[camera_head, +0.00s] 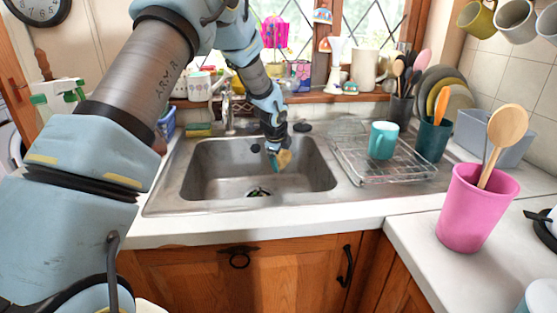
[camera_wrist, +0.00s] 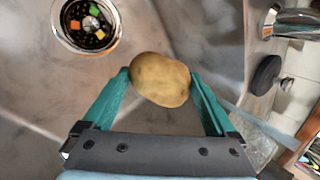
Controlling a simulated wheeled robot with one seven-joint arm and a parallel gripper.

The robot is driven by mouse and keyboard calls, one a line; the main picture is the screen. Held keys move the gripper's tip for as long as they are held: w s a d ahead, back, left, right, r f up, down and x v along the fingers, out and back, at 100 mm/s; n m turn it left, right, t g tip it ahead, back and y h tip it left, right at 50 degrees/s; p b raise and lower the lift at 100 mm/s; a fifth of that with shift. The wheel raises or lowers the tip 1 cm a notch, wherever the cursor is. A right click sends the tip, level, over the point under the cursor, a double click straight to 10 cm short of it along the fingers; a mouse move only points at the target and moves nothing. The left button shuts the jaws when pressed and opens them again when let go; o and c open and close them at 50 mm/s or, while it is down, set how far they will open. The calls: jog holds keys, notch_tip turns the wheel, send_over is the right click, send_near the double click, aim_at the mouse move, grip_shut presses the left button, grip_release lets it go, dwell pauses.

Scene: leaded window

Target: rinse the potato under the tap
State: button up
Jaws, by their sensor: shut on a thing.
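The potato (camera_wrist: 160,79) is tan and oval, held between the two teal fingers of my gripper (camera_wrist: 160,88) in the wrist view. In the head view my gripper (camera_head: 278,157) is over the right half of the steel sink, with the potato (camera_head: 284,159) at its fingertips. The grey tap (camera_head: 228,108) stands behind the sink, left of my gripper, partly hidden by my arm. I cannot make out any running water. The sink basin (camera_head: 215,160) lies below; its drain (camera_wrist: 87,22) holds several small coloured bits.
A wire rack (camera_head: 385,165) with a teal mug (camera_head: 382,140) stands right of the sink. A sponge (camera_head: 198,129) lies behind the sink at left. A pink cup (camera_head: 470,215) with a wooden spoon stands on the right counter. Windowsill items line the back.

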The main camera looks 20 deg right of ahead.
jog(key=s+a+b, duration=0.2)
jog(key=s+a, duration=0.3)
jog(key=a, duration=0.1)
jog(key=shift+a, duration=0.15)
dwell(0.8)
dwell(1.1)
jog(key=s+a+r+p, duration=0.1)
jog(key=s+a+r, duration=0.2)
jog(key=a+r, duration=0.1)
dwell(0.5)
jog(key=shift+r, duration=0.1)
dwell(0.5)
